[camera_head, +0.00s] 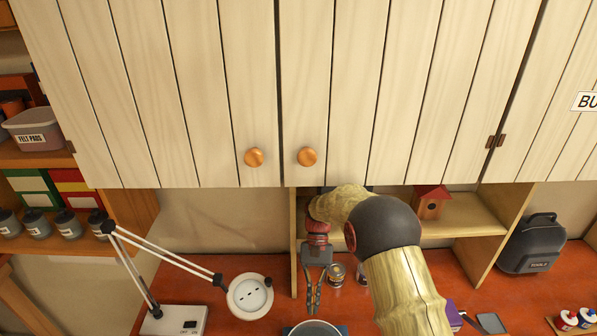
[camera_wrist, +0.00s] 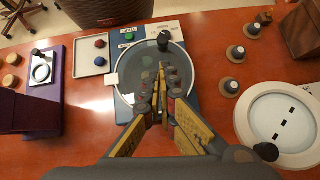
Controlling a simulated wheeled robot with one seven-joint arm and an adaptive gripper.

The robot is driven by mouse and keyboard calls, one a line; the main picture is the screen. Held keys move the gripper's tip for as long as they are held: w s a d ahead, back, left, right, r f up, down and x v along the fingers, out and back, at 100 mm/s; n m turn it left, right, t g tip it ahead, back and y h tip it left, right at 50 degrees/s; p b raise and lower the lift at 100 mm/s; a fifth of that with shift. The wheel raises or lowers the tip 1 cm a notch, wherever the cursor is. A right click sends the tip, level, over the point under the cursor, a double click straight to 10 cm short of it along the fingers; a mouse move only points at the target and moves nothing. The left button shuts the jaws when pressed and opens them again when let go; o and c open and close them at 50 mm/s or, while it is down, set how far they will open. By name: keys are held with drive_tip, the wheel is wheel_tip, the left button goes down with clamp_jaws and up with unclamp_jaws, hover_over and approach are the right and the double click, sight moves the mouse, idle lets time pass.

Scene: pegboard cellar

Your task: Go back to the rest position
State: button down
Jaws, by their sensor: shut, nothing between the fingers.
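My gripper (camera_head: 313,296) hangs below my bent arm, pointing down in front of the shelf unit under the white cabinet. In the wrist view my gripper (camera_wrist: 161,82) is shut, its fingertips together with nothing between them. It appears over a round grey dish (camera_wrist: 130,78) on a blue board (camera_wrist: 200,40). The height above the dish is hard to tell. In the head view only the rim of the dish (camera_head: 313,325) shows at the bottom edge.
The cabinet doors (camera_head: 340,90) hang low above my arm. A desk lamp (camera_head: 250,296) stands left on the red bench (camera_head: 215,275). A birdhouse (camera_head: 430,203) sits on the shelf; a dark case (camera_head: 530,245) stands right. Several small knobs (camera_wrist: 236,54) lie beside the board.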

drive_tip(key=f, duration=0.2)
drive_tip(key=s+d+f+t, duration=0.1)
drive_tip(key=shift+d+f+n, duration=0.1)
drive_tip(key=shift+f+n, duration=0.15)
drive_tip(key=shift+n, duration=0.15)
drive_tip(key=s+d+r+t+b, duration=0.3)
drive_tip(key=s+d+t+b, duration=0.1)
drive_tip(key=s+b, duration=0.2)
drive_tip(key=s+d+r+t+b, duration=0.3)
drive_tip(key=s+d+t+b, duration=0.1)
drive_tip(key=s+b, duration=0.2)
drive_tip(key=s+d+r+t+h+b, duration=0.1)
drive_tip(key=s+d+r+t+b, duration=0.2)
drive_tip(key=s, duration=0.5)
drive_tip(key=d+t+b, duration=0.1)
drive_tip(key=t+b, duration=0.1)
drive_tip(key=b, duration=0.1)
drive_tip(key=shift+s+d+r+n+b, duration=0.2)
drive_tip(key=shift+r+n+b, duration=0.1)
drive_tip(key=shift+r, duration=0.1)
idle(0.8)
